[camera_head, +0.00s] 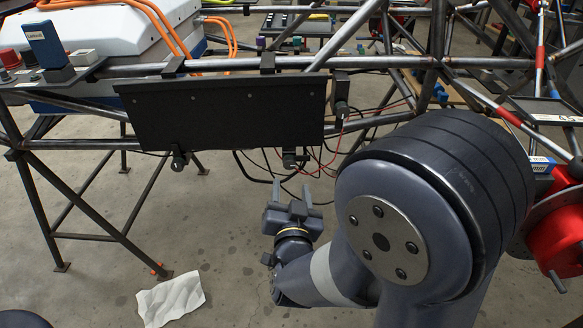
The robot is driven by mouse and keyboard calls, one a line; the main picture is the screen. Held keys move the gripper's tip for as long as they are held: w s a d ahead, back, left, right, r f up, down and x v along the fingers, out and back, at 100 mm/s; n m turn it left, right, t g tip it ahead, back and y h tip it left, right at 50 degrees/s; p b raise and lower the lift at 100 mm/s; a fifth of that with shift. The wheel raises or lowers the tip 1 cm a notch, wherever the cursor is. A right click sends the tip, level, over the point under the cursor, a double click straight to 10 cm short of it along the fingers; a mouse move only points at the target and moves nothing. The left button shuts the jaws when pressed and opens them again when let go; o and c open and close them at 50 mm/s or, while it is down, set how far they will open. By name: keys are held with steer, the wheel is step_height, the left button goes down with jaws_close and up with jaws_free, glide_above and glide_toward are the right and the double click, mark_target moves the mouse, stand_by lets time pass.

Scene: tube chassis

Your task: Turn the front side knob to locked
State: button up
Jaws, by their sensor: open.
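A black panel (220,112) hangs from the tube frame. One dark knob (178,160) sits under its lower left edge, and another dark knob (341,108) is at its right end. A small dark fitting (289,158) hangs below the panel. I cannot tell which of these is the front side knob, nor read any locked marking. My gripper (291,193) is below the panel's right part, its two fingers pointing up and apart, with nothing seen between them. In the picture it is just below the small fitting and apart from both knobs.
Steel tubes (80,145) of the chassis run across the view. Red and black wires (330,160) hang loose near my gripper. A white cloth (170,299) lies on the concrete floor. A red part (555,235) is at the right.

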mark_target(290, 165)
steer(key=w+b, duration=0.1)
steer(key=w, duration=0.7)
steer(key=shift+a, duration=0.1)
steer(key=shift+s, duration=0.1)
steer(key=c, duration=1)
steer(key=shift+o, duration=0.2)
